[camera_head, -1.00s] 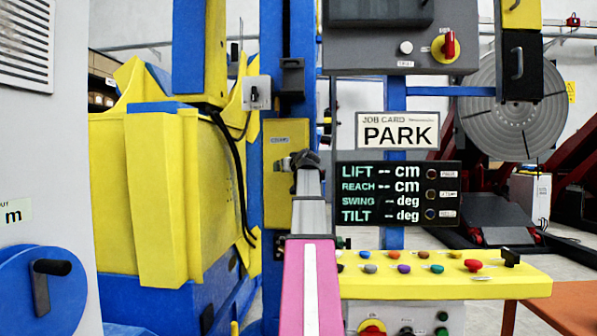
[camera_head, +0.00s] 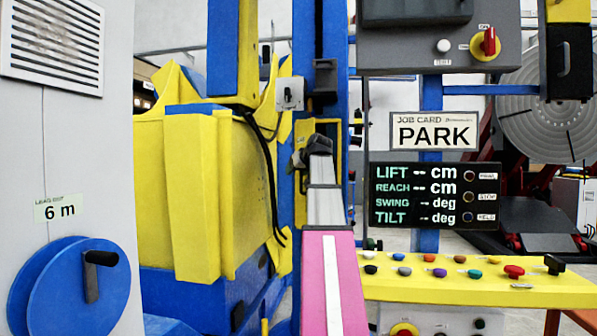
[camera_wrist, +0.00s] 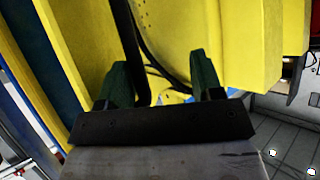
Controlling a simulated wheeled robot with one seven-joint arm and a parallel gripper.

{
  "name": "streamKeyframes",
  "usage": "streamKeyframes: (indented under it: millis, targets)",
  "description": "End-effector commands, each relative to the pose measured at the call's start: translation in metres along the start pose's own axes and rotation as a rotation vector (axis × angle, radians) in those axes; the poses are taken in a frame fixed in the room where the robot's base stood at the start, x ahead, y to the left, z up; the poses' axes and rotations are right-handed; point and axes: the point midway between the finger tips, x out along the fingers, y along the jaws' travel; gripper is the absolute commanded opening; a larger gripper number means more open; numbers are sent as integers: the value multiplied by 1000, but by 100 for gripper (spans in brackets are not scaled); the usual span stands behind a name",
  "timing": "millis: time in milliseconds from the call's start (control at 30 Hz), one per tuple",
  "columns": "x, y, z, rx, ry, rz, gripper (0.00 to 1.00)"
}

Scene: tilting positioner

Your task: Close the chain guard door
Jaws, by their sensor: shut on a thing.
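A narrow yellow panel (camera_head: 331,130) on the blue column, which I take to be the chain guard door, stands behind my arm at the middle of the head view. My arm covers much of it, so I cannot tell how far it stands open. My gripper (camera_head: 299,158) is at the panel's left side. In the wrist view the two dark green fingers of my gripper (camera_wrist: 163,84) stand apart, with yellow surfaces and a black cable beyond them. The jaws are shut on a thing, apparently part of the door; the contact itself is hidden.
A large yellow and blue machine body (camera_head: 200,195) stands left of the column. A grey cabinet with a blue hand reel (camera_head: 70,290) is nearer left. A yellow button console (camera_head: 470,285) and the dark readout (camera_head: 435,195) are close on the right.

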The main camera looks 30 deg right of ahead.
Motion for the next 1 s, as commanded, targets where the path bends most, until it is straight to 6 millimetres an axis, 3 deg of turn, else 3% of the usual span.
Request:
streamKeyframes:
  millis: [33,300,367,1000]
  targets:
    - [-1,-1,-8,-1,20,-5,41]
    - [-18,-6,6,4,20,-3,42]
    - [-21,-7,9,6,19,-4,24]
    - [-52,-18,32,6,11,0,24]
